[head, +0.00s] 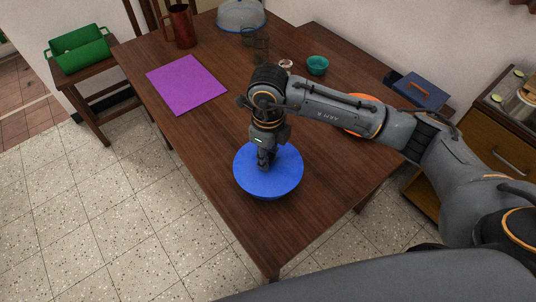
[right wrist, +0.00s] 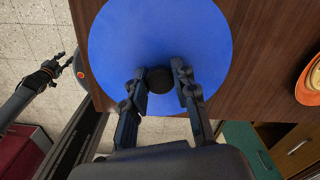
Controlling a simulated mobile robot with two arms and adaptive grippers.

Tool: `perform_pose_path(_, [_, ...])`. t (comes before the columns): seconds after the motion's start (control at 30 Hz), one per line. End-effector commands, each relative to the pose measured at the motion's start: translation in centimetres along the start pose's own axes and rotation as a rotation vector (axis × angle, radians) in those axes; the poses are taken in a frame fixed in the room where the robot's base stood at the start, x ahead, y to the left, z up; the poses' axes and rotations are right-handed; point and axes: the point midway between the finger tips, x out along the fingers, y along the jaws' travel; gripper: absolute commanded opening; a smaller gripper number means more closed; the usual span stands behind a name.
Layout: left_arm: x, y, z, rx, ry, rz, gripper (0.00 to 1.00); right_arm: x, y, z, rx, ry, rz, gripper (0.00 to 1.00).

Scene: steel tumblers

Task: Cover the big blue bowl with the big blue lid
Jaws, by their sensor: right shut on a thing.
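The big blue lid (head: 283,181) is a wide, flat blue disc near the table's front end. My right gripper (head: 264,166) is over its middle. In the right wrist view the two fingers (right wrist: 163,90) are shut on the lid's dark round knob, and the lid (right wrist: 125,45) fills the upper middle. A darker blue curve below the lid's near edge looks like the big blue bowl (head: 268,197), mostly hidden under the lid. I cannot tell whether lid and bowl touch. My left gripper (right wrist: 62,59) shows small in the right wrist view, fingers apart and empty.
On the wooden table (head: 205,125) are a purple mat (head: 187,84), a red-brown pitcher (head: 181,26), a clear dome (head: 240,15), a teal cup (head: 318,65) and an orange item (head: 356,130) partly behind my arm. A green container (head: 80,49) stands on a stool at left.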

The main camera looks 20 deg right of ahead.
Motion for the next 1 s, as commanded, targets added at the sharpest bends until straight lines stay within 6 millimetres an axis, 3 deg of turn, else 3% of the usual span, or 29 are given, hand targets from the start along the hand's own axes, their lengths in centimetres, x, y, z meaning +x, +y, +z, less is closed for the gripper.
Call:
perform_pose_path(0.77, [1.2, 0.1, 0.1, -0.001, 0.0, 0.0, 0.32, 1.2, 0.0, 0.0, 0.0, 0.0, 0.0, 0.0])
perform_pose_path(0.8, [1.2, 0.1, 0.1, -0.001, -0.001, 0.0, 0.32, 1.2, 0.0, 0.0, 0.0, 0.0, 0.0, 0.32])
perform_pose_path(0.9, [1.2, 0.1, 0.1, -0.001, 0.0, 0.0, 0.32, 1.2, 0.0, 0.0, 0.0, 0.0, 0.0, 0.52])
perform_pose_path(1.0, [1.2, 0.1, 0.1, -0.001, -0.001, 0.0, 0.32, 1.2, 0.0, 0.0, 0.0, 0.0, 0.0, 0.54])
